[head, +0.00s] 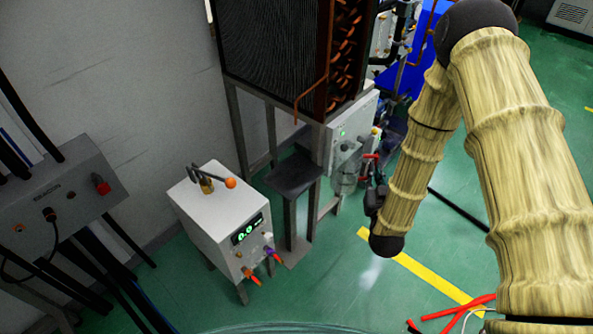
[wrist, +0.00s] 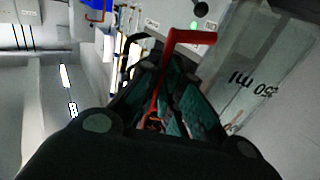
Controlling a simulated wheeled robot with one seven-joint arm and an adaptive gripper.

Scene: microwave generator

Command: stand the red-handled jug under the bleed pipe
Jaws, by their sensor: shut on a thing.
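The clear jug (head: 345,180) is right of the dark stand in the head view, with its red handle (head: 369,157) on the right. In the wrist view the jug's clear wall (wrist: 265,75) fills the right side, with printed volume marks. My gripper (head: 374,190) is shut on the red handle, which also shows between the fingers in the wrist view (wrist: 183,45). A thin copper pipe (head: 297,108), seemingly the bleed pipe, bends down with its open end above the dark stand top (head: 293,174). The jug is beside that stand, not under the pipe end; its base height is unclear.
A white unit (head: 218,222) with a green display, an orange-knobbed lever and coloured taps stands left of the stand. The finned radiator (head: 275,45) is above on a grey frame. A grey control box (head: 55,205) is far left. Green floor (head: 345,285) is open in front.

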